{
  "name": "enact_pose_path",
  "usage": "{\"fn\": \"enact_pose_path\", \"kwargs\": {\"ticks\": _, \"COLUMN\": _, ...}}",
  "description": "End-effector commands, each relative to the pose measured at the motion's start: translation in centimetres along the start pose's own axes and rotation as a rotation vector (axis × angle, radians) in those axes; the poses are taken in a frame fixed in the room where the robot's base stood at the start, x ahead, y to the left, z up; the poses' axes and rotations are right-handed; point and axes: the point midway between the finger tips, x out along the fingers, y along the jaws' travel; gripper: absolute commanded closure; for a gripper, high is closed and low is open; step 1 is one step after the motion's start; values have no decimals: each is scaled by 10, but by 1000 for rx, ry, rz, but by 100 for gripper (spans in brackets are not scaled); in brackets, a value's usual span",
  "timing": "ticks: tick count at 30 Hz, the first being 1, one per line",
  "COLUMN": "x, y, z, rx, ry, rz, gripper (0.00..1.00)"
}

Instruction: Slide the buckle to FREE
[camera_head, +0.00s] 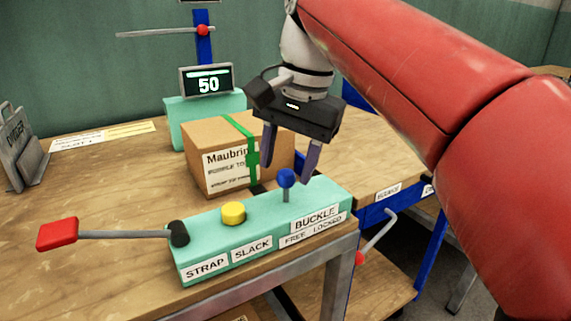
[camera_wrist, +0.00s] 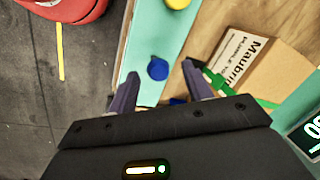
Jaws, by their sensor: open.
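The buckle control is a blue ball knob (camera_head: 286,178) on a short stem, on the right part of a teal control panel (camera_head: 262,216). Labels under it read BUCKLE, FREE and LOCKED; the knob stands above the label, and I cannot tell exactly which end it is at. My gripper (camera_head: 290,177) points down at the knob, with its fingers apart. In the wrist view the blue knob (camera_wrist: 158,69) lies ahead of and between the two open fingertips (camera_wrist: 160,78), not gripped.
A yellow button (camera_head: 233,212) and a red-handled lever (camera_head: 110,235) share the panel. A strapped cardboard box (camera_head: 215,150) stands behind it, with a display reading 50 (camera_head: 207,84) farther back. Bare wooden tabletop (camera_head: 100,185) lies to the left.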

Motion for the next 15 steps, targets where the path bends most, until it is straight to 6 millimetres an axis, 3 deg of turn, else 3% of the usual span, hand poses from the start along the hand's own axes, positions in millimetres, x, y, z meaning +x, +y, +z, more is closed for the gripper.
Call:
{"fn": "enact_pose_path", "kwargs": {"ticks": 6, "x": -41, "y": -1, "z": 0, "rx": 0, "ry": 1, "rz": -2, "gripper": 50}}
{"fn": "enact_pose_path", "kwargs": {"ticks": 15, "x": -60, "y": -1, "z": 1, "rx": -1, "ry": -1, "rz": 0, "gripper": 50}}
